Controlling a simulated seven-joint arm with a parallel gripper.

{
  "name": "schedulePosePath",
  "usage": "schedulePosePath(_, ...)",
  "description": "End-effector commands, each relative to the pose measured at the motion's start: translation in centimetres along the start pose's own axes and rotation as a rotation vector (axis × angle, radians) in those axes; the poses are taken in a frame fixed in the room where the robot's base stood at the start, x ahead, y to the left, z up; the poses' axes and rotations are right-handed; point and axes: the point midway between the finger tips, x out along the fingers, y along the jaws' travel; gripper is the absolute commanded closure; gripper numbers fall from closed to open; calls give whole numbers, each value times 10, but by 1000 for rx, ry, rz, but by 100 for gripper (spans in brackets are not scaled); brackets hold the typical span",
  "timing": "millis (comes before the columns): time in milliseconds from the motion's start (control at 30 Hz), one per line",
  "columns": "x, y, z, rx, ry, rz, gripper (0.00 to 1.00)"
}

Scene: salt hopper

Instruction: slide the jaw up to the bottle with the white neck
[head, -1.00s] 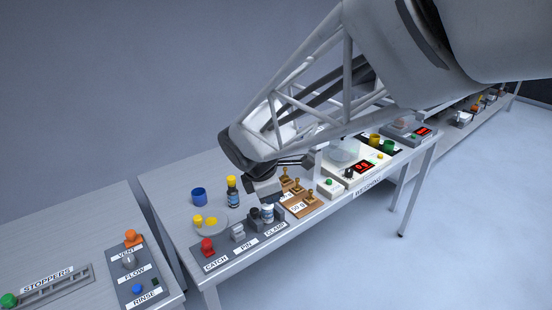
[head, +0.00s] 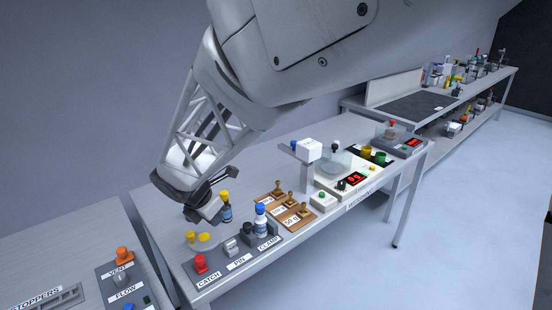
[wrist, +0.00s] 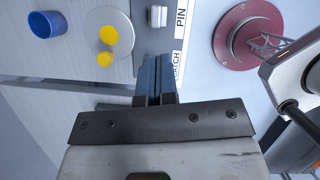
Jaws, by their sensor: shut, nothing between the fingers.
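A bottle with a white upper part and blue cap (head: 261,221) stands upright at the CLAMP end of the grey panel in the head view. A black jaw block (head: 248,231) sits just left of it; I cannot tell if they touch. The grey pin piece (head: 231,247) and red catch knob (head: 200,263) are further left on the panel. My gripper (head: 195,216) is over the table behind the panel's left part, apart from jaw and bottle. In the wrist view, its fingers (wrist: 156,72) are shut and empty. The jaw and bottle are not seen there.
A yellow-capped bottle (head: 225,207) stands close right of my gripper. A round dish with yellow pieces (head: 205,239) lies behind the panel. A blue cup (wrist: 47,24) shows in the wrist view. Brass weights on a wooden board (head: 291,208) stand right of the clamp.

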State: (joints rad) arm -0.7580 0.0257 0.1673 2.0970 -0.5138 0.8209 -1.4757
Motion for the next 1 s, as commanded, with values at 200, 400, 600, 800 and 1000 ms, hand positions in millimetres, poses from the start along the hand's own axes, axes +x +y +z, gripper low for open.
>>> schedulePosePath(200, 8, 0, 0, 1, 0, -1, 100)
schedulePosePath(400, 26, 0, 0, 0, 0, -1, 100)
schedulePosePath(600, 55, -1, 0, 1, 1, -3, 100)
schedulePosePath(800, 86, -1, 0, 1, 1, -3, 100)
schedulePosePath(1000, 104, 0, 11, 4, 0, -1, 100)
